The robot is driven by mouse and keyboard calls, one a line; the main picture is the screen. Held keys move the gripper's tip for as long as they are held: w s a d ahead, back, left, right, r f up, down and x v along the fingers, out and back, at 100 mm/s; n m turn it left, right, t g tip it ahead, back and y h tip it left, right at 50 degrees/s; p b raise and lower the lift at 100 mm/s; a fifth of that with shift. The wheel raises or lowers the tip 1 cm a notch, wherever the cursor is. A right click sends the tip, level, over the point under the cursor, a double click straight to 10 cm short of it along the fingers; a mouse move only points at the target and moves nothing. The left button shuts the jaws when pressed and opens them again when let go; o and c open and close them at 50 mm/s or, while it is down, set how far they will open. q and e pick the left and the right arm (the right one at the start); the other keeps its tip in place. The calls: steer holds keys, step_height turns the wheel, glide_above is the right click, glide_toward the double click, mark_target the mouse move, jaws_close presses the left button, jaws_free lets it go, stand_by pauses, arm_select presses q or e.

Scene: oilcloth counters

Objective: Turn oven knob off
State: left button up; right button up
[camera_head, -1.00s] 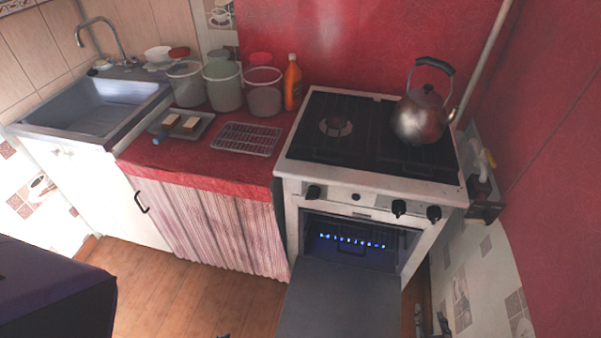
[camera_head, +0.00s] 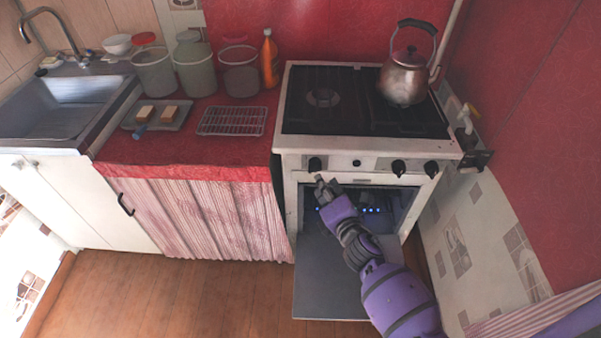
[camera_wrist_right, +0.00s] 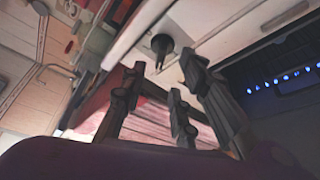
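The stove (camera_head: 365,150) has a black knob (camera_head: 315,164) at the left of its white front panel. Two more black knobs, a middle one (camera_head: 398,168) and a right one (camera_head: 431,169), sit towards the right end. The oven door (camera_head: 325,275) hangs open, and a row of blue flames (camera_head: 372,210) shows inside. My right gripper (camera_head: 326,182) is just below the left knob. In the right wrist view my right gripper (camera_wrist_right: 160,82) has its fingers spread and empty, with a black knob (camera_wrist_right: 162,46) beyond the fingertips, apparently untouched. My left gripper is out of view.
A kettle (camera_head: 405,77) stands on the right rear of the stovetop. Left of the stove, the red counter (camera_head: 190,152) holds pots, an orange bottle (camera_head: 269,60), a wire rack (camera_head: 233,121) and a tray (camera_head: 183,122). My right arm reaches over the open oven door.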

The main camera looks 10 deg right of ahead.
mark_target(316, 171)
steer(key=x, duration=0.7)
steer(key=shift+w+d+f+b, duration=0.1)
steer(key=shift+w+d+b, duration=0.1)
steer(key=shift+b, duration=0.1)
jaws_close()
